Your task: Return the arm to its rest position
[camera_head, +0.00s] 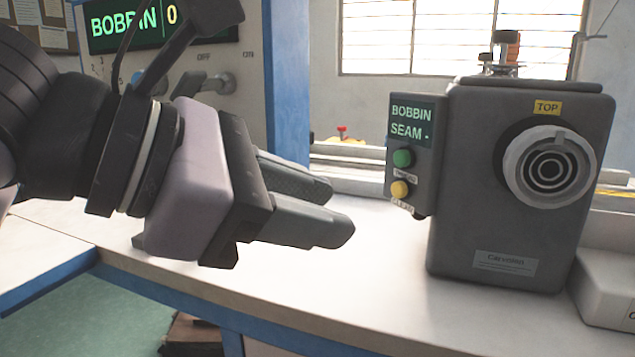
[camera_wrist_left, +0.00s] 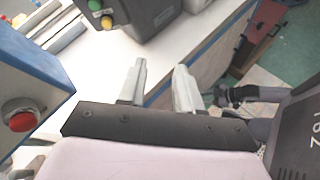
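My left gripper (camera_head: 338,212) reaches in from the left in the head view, above the white bench and left of the grey machine. Its two grey fingers point right and slightly down. In the left wrist view the same gripper (camera_wrist_left: 160,70) has its fingers apart with nothing between them, so it is open and empty. The fingertips are clear of the machine. My right gripper does not show clearly in either view.
The grey machine (camera_head: 500,190) has a round dial and a side box (camera_head: 408,155) reading BOBBIN SEAM. A panel with a lever (camera_head: 214,82) stands behind my left arm. A red button (camera_wrist_left: 20,118) is at left in the wrist view. The bench (camera_head: 375,290) is bare in front.

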